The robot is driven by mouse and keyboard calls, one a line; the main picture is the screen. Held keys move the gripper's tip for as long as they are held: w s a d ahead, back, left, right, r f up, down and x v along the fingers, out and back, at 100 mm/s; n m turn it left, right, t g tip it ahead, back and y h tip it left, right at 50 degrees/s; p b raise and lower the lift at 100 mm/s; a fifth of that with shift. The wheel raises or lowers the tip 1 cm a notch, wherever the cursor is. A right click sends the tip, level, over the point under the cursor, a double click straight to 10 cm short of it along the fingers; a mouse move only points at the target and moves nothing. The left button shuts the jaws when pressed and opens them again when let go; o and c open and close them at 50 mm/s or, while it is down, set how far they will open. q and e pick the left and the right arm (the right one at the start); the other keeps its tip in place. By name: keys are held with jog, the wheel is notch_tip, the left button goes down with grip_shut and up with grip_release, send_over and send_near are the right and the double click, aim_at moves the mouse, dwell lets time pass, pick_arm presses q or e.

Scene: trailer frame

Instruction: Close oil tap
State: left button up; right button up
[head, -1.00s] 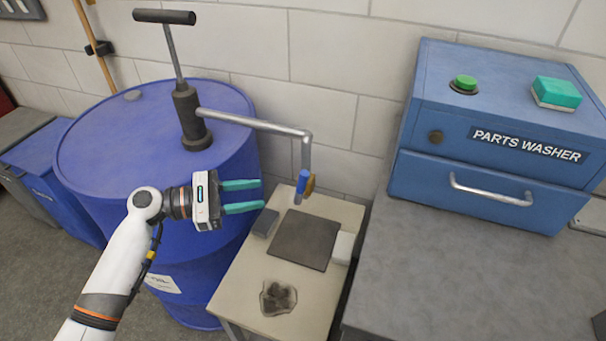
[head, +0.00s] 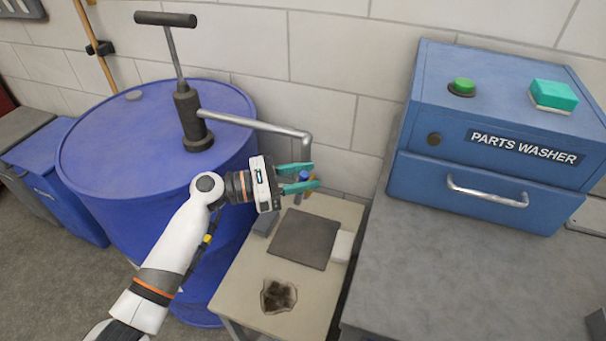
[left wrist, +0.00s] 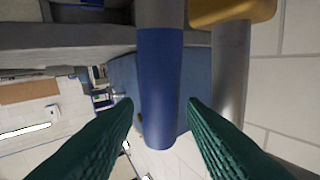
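The oil tap sits at the end of the grey pump pipe (head: 255,123) that reaches out from the blue drum (head: 110,150). Its blue handle (head: 303,175) shows between my left gripper's teal fingers in the head view. My left gripper (head: 308,177) is open around the handle. In the left wrist view the blue handle (left wrist: 160,85) stands between the two fingers with visible gaps on both sides. The brass tap body (left wrist: 235,10) and the grey spout (left wrist: 231,70) are just right of it. My right gripper is not in view.
A blue parts washer (head: 480,110) sits on the grey bench (head: 450,270) to the right.

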pick_arm(q)
jog(key=shift+c, duration=0.4)
grip_shut()
